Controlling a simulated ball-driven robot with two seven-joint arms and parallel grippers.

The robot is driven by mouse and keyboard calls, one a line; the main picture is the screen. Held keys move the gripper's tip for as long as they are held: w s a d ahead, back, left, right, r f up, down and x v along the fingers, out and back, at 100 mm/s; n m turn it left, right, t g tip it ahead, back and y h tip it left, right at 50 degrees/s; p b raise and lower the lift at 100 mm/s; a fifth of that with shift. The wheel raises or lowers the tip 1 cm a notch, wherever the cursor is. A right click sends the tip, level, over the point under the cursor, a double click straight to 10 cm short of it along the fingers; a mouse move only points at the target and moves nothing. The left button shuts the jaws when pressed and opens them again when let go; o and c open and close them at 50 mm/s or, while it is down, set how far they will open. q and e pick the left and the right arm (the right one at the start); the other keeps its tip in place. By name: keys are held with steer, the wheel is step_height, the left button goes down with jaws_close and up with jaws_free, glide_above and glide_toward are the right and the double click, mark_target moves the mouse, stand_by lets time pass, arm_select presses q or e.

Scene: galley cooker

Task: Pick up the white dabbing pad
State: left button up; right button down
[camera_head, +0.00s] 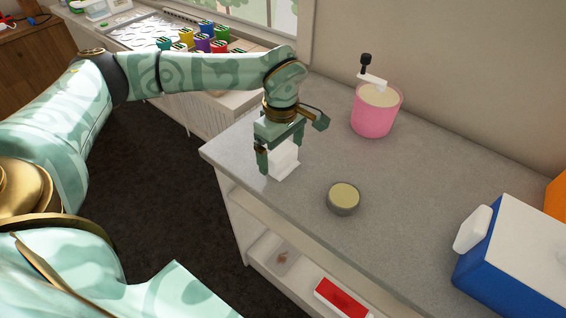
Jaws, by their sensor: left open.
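The white dabbing pad (285,163) is a small white block on the grey counter, near its left end. My left gripper (280,158) points down over the pad. Its jaws are open, with one green finger (262,161) on the pad's left side; the other finger is partly hidden behind the pad. I cannot tell whether the fingers touch the pad. My right gripper is not in view.
A round tin (343,198) with a pale top stands right of the pad on the grey counter (400,190). A pink pot (375,110) stands behind. A blue and white box (515,255) is at the right. Shelves lie below the counter's front edge.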

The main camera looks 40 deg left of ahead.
arm_select(q)
steer(key=shift+f, duration=0.95)
steer(key=shift+r, duration=0.15)
steer(key=shift+c, duration=0.6)
steer(key=c, duration=0.9)
steer(key=shift+r, duration=0.1)
steer(key=shift+c, duration=0.2)
steer(key=shift+r, duration=0.3)
step_height(320, 180, up, 3)
steer(key=shift+w+f+p, duration=0.1)
steer(key=shift+p, duration=0.65)
steer(key=s+d+r+p, duration=0.3)
steer(key=s+d+r, duration=0.5)
steer(key=s, duration=0.3)
steer(key=shift+s+r, duration=0.35)
steer(key=shift+r, duration=0.35)
